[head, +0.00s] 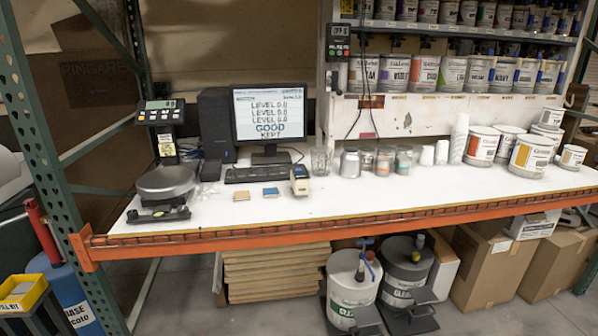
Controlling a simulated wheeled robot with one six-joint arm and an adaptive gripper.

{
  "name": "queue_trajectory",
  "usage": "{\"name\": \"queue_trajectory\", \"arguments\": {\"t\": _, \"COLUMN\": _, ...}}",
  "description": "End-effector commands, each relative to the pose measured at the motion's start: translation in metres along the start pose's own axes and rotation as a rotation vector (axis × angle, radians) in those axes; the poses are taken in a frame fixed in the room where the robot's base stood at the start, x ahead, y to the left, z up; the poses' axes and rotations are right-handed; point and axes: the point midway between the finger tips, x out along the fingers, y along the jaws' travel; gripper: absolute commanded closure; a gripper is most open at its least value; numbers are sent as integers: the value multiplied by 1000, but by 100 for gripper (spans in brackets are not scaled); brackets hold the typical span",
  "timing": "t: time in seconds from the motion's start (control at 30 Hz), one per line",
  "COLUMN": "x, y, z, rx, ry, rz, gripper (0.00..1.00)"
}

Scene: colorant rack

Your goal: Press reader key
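A small handheld device with a yellow-edged body and a dark display (299,180) stands on the white bench top, right of the two small swatches; it looks like the reader, but its keys are too small to make out. A dark box with a lit display and coloured keys (339,42) hangs on the rack post above the bench. The monitor (270,115) shows several lines of text, among them "LEVEL 0.0" and "GOOD". My gripper is not in view.
A keyboard (265,173), a glass beaker (320,161) and several small cans surround the handheld device. A scale (164,184) stands at the left. The bench's orange front beam (330,228) runs across. The front middle of the bench top is clear. Pails (353,286) stand below.

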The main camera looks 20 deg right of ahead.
Motion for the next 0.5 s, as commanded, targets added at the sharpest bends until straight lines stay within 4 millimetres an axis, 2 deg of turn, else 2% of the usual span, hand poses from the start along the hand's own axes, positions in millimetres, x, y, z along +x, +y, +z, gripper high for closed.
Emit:
{"name": "queue_trajectory", "arguments": {"t": 0.03, "x": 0, "y": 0, "z": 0, "rx": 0, "ry": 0, "rz": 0, "gripper": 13}}
{"name": "queue_trajectory", "arguments": {"t": 0.07, "x": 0, "y": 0, "z": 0, "rx": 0, "ry": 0, "rz": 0, "gripper": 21}}
{"name": "queue_trajectory", "arguments": {"t": 0.37, "x": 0, "y": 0, "z": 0, "rx": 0, "ry": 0, "rz": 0, "gripper": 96}}
{"name": "queue_trajectory", "arguments": {"t": 0.4, "x": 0, "y": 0, "z": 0, "rx": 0, "ry": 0, "rz": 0, "gripper": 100}}
{"name": "queue_trajectory", "arguments": {"t": 0.5, "x": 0, "y": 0, "z": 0, "rx": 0, "ry": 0, "rz": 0, "gripper": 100}}
